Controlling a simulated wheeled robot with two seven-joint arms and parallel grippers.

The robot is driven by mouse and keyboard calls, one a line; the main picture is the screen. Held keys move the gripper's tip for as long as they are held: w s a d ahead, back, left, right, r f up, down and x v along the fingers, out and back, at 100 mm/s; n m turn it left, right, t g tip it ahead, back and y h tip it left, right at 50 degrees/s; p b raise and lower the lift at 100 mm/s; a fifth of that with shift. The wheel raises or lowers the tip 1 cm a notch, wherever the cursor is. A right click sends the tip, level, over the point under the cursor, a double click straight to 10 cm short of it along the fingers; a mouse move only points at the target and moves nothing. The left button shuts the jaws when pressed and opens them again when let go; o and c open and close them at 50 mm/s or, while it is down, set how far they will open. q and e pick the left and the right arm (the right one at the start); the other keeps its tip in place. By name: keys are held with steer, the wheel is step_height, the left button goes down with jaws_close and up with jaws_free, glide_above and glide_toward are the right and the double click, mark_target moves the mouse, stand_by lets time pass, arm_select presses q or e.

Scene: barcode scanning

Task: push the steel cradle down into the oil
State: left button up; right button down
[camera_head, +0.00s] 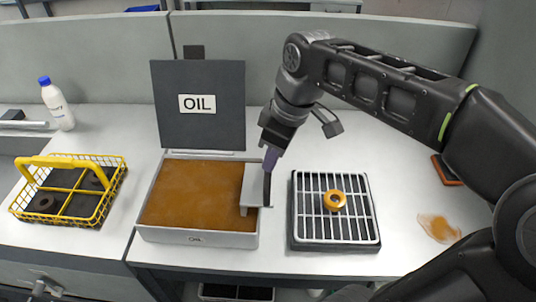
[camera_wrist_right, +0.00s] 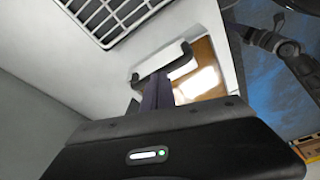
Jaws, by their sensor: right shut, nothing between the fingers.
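The oil tank (camera_head: 150,209) is a pale box full of brown oil (camera_head: 196,195), with its dark lid marked OIL (camera_head: 203,128) standing open behind. The steel cradle (camera_head: 253,186) is a light grey piece at the tank's right end, its top above the oil; how deep its lower part sits is hidden. My right gripper (camera_head: 268,170) is shut and empty, with its purple fingers pointing down at the cradle's right side. In the wrist view the shut fingers (camera_wrist_right: 156,92) reach the cradle area beside the oil (camera_wrist_right: 200,80); whether they touch it I cannot tell. My left gripper is not in view.
A black tray with a steel rack (camera_head: 307,234) stands right of the tank, with an orange ring (camera_head: 334,200) on it. A yellow wire basket (camera_head: 98,201) stands left. A white bottle (camera_head: 57,106) is behind it. An orange spill (camera_head: 439,228) lies on the right.

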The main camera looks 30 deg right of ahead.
steer(key=s+d, duration=0.1)
steer(key=s+r, duration=0.1)
steer(key=shift+s+d+r, duration=0.1)
steer(key=shift+s+d, duration=0.2)
steer(key=shift+d, duration=0.05)
steer(key=p+v, duration=0.3)
steer(key=v, duration=0.4)
steer(key=shift+r+p, duration=0.35)
stand_by(0.9)
